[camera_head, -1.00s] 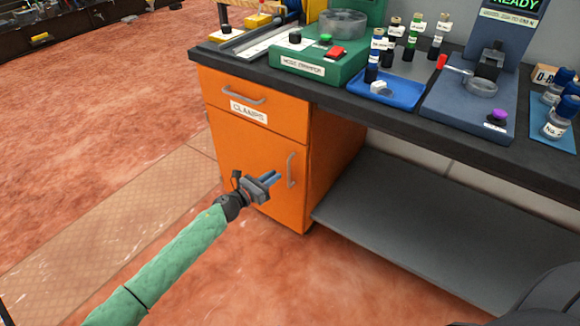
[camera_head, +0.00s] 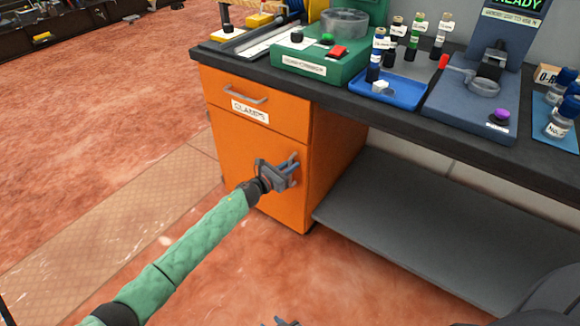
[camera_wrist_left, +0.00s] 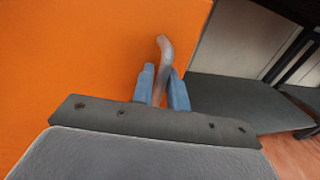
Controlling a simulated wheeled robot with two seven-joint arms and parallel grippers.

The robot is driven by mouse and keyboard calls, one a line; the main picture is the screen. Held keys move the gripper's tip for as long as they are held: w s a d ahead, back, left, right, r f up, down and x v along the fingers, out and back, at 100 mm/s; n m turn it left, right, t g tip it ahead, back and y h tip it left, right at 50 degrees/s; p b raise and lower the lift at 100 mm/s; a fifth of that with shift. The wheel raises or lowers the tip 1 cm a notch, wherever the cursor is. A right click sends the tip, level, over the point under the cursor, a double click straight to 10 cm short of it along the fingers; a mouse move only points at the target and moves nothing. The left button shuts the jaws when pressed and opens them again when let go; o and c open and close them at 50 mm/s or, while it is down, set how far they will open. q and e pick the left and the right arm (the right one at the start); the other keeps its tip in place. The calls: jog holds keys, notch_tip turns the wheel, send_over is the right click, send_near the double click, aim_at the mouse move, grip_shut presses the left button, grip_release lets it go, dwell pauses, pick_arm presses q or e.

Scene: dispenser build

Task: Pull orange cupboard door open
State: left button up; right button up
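The orange cupboard door (camera_head: 235,150) is closed, flush with the front below the drawer marked CLAMPS. Its grey upright handle (camera_head: 296,160) is near the door's right edge. My left gripper (camera_head: 290,172) is at this handle. In the left wrist view, the handle (camera_wrist_left: 165,47) stands between the two blue fingers (camera_wrist_left: 161,88), with almost no gap on either side, so the gripper looks shut on it. The handle's lower part is hidden by the gripper. A small grey tip at the bottom edge of the head view looks like my right gripper (camera_head: 284,321); its fingers cannot be made out.
The CLAMPS drawer (camera_head: 250,105) above is closed, with its own handle (camera_head: 245,95). The dark worktop (camera_head: 400,118) carries a green device (camera_head: 305,65), a blue tray (camera_head: 405,94) and bottles. A grey low shelf (camera_head: 400,225) is right of the cupboard. Floor in front is clear.

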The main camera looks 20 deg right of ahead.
pick_arm(q)
grip_shut()
